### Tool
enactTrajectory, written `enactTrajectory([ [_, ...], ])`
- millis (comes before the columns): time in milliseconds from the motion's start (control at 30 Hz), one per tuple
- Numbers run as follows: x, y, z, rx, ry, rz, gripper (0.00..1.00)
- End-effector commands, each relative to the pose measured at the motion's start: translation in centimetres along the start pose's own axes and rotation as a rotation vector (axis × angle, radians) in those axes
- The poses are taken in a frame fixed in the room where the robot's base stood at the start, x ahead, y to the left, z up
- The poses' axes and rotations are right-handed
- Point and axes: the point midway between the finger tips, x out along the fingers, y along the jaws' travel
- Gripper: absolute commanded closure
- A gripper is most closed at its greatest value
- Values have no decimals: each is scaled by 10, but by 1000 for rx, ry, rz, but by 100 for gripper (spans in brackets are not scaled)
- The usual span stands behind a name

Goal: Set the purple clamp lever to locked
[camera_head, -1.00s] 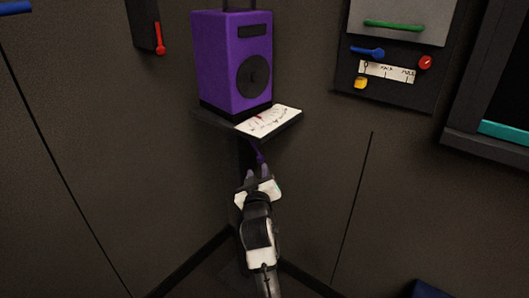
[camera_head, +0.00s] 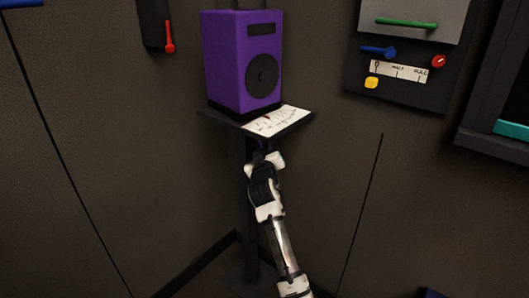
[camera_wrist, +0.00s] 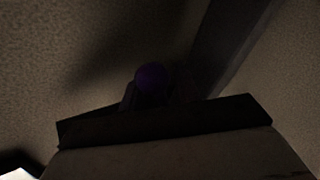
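The purple clamp lever shows as a small purple bit (camera_head: 263,143) just under the small corner shelf, mostly hidden behind my gripper. In the wrist view its round purple end (camera_wrist: 151,76) is dim. My gripper (camera_head: 262,150) is raised to the underside of the shelf, at the lever. In the wrist view dark finger shapes of my gripper (camera_wrist: 155,92) seem to stand at either side of the purple end. It is too dark to tell whether they touch it or are closed on it. The lever's angle is hidden.
The shelf (camera_head: 300,124) stands on a dark post in the corner and carries a purple speaker (camera_head: 241,70) and a white marked card (camera_head: 280,122). A control panel (camera_head: 430,93) with coloured handles is on the right wall. A red lever (camera_head: 169,36) is on the left wall.

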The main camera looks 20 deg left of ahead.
Motion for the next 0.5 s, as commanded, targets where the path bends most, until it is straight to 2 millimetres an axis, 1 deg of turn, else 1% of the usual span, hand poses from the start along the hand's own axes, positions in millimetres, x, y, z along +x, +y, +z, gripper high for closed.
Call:
enactTrajectory([
  [200,0,0,0,1,0,0,67],
  [433,0,0,0,0,0,0,98],
  [467,0,0,0,1,0,0,100],
  [500,0,0,0,0,0,0,100],
])
